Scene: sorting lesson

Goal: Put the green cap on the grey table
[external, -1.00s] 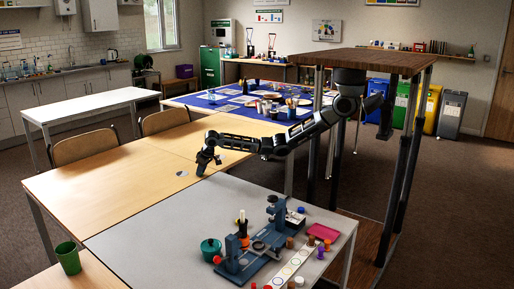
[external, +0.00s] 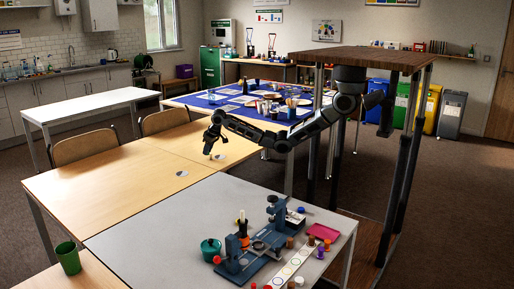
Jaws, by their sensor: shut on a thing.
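My gripper (external: 209,153) is over the wooden table (external: 130,175), pointing down, a little above its top near the right side. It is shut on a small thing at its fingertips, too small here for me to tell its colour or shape. I cannot make out the green cap for certain anywhere else. The grey table (external: 165,225) stands in front of the wooden table, nearer the camera. Its left part is bare.
On the grey table are a blue fixture (external: 263,243), a teal pot (external: 211,247), a pink tray (external: 322,232) and several small coloured pieces. Pale discs (external: 182,173) (external: 220,157) lie on the wooden table. A green cup (external: 68,258) stands at front left.

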